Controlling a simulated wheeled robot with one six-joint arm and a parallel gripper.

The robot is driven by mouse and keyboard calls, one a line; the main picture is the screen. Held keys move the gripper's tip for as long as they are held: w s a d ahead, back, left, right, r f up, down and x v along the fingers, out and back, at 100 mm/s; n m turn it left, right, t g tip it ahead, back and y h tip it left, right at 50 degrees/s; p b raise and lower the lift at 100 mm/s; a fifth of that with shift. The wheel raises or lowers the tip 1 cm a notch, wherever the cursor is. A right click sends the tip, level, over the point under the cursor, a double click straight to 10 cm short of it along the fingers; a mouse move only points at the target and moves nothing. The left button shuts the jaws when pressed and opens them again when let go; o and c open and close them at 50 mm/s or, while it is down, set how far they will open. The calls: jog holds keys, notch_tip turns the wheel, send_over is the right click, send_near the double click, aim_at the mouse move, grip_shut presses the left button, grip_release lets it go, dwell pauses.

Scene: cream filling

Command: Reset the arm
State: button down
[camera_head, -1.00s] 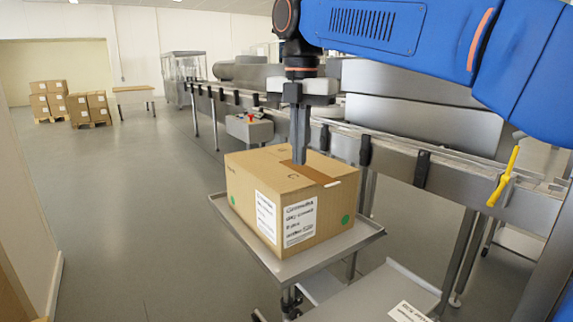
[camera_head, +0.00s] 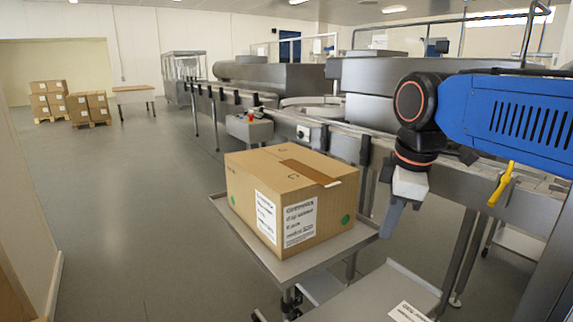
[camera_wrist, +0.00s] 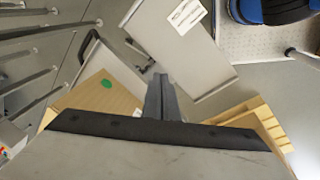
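My gripper (camera_head: 391,219) hangs from my blue arm at the right of the head view, to the right of a closed cardboard box and apart from it. Its fingers point down and lean slightly left. In the wrist view, my gripper's fingers (camera_wrist: 161,98) are together, with no visible gap and nothing between them. The cardboard box (camera_head: 262,200) sits upright on a grey metal tray stand (camera_head: 232,222). It has white labels, green dots and brown tape on top. Part of the box (camera_wrist: 100,97) shows at the left of the wrist view.
A conveyor line (camera_head: 330,125) runs behind the box. A lower grey shelf (camera_head: 375,300) with a white label (camera_head: 407,312) lies in front right. A yellow handle (camera_head: 502,185) sticks out at the right. Stacked boxes (camera_head: 80,103) stand far left. The floor at left is clear.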

jog(key=s+d+f+m+t, duration=0.1)
jog(key=s+d+f+m, duration=0.3)
jog(key=f+m, duration=0.3)
jog(key=s+d+f+m+t, duration=0.1)
jog(key=s+d+f+m, duration=0.4)
jog(key=f, duration=0.5)
jog(key=s+m, duration=0.2)
jog(key=shift+s+h, duration=0.3)
